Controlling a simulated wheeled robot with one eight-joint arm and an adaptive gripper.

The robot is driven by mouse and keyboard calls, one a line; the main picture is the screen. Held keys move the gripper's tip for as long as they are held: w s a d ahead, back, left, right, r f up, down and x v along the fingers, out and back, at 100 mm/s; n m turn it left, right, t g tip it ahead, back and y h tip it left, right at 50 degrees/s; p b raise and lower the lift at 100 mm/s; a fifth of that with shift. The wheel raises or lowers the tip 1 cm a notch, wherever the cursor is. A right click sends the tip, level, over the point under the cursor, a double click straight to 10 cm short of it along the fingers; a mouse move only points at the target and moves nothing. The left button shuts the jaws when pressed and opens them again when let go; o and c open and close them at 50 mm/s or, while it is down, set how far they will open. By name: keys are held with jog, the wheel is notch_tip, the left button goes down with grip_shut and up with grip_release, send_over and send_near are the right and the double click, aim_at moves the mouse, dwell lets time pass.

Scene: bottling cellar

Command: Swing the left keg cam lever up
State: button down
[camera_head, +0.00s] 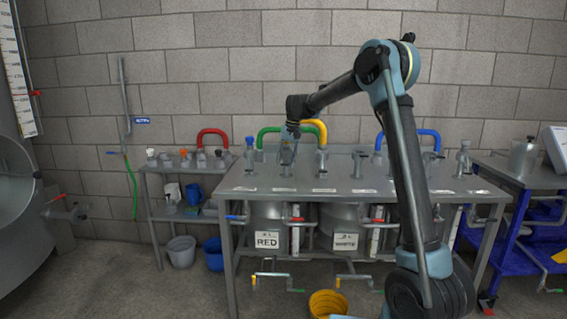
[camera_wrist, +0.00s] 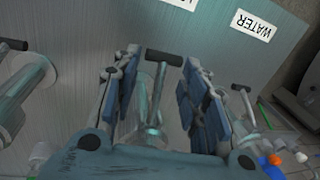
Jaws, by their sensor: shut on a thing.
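My gripper (camera_head: 288,134) reaches down over the steel bench at the second fitting from the left, above the keg labelled RED (camera_head: 267,224). In the wrist view, its two blue-padded fingers (camera_wrist: 163,68) are on either side of a grey lever (camera_wrist: 158,95) with a black T-shaped grip (camera_wrist: 164,57). The gripper is shut on this lever; the exact contact is hard to see. The lever's lower end is partly hidden by the gripper body. The pictures do not clearly show that this is the left keg's cam lever.
A second T-handled lever (camera_wrist: 242,88) stands near the WATER label (camera_wrist: 253,26). The bench top (camera_head: 340,174) carries several more fittings. A WHITE-labelled keg (camera_head: 346,241) sits below. Green (camera_head: 262,134) and blue (camera_head: 437,138) pipe loops rise behind the bench.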

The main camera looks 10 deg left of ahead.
jog(key=shift+s+d, duration=0.1)
jog(key=shift+d, duration=0.05)
jog(key=c, duration=1)
grip_release()
jog(key=shift+d, duration=0.1)
jog(key=r, duration=0.4)
jog(key=d+r, duration=0.1)
jog(key=r, duration=0.2)
jog(key=d+r, duration=0.1)
jog(key=r, duration=0.3)
jog(key=shift+w+r, duration=0.25)
jog(key=shift+r, duration=0.1)
